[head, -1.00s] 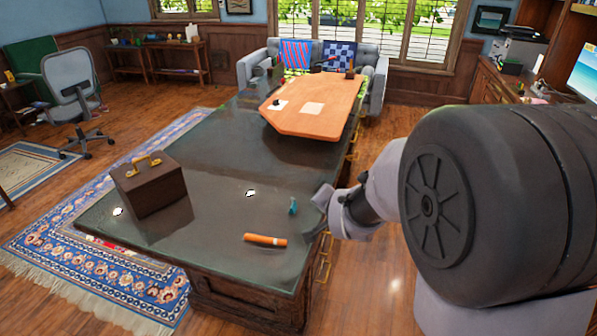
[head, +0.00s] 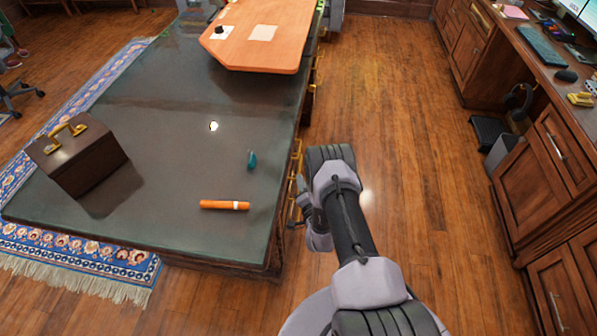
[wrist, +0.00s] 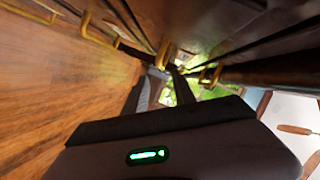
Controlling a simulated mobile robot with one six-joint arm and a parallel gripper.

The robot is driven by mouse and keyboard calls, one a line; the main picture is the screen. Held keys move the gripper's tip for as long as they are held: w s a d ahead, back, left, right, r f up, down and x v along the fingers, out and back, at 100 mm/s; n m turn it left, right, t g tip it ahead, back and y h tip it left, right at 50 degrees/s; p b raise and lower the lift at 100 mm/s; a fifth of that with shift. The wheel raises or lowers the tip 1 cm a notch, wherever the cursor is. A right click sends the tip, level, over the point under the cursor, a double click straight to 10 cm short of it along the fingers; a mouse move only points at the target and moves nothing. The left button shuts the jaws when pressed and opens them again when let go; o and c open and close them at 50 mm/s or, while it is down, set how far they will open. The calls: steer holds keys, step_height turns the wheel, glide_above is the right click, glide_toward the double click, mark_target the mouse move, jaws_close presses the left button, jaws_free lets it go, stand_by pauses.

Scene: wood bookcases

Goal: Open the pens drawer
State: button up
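The dark-topped desk (head: 160,215) has brass drawer handles (head: 296,170) down its right side. I see no label that marks a pens drawer, and the drawer fronts are mostly hidden from above. My gripper (head: 297,208) is beside the desk's right side, close to the nearest handles. In the wrist view, several brass handles (wrist: 163,52) show ahead on dark wood fronts, beyond the dark gripper body with a green light. I cannot make out whether the fingers are apart or touch a handle.
An orange marker (head: 224,205), a small teal object (head: 251,160) and a dark box (head: 82,160) with a brass handle lie on the desk. An orange-brown board (head: 262,50) lies at its far end. Wood floor is clear between the desk and the right-hand cabinets (head: 545,185).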

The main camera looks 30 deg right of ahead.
mark_target(299, 167)
steer(key=b+x, duration=0.3)
steer(key=x, duration=0.5)
steer(key=shift+w+f+b, duration=0.15)
steer(key=shift+w+b, duration=0.1)
steer(key=shift+b, duration=0.05)
steer(key=shift+w+d, duration=0.15)
steer(key=shift+w, duration=0.25)
jaws_close()
stand_by(0.5)
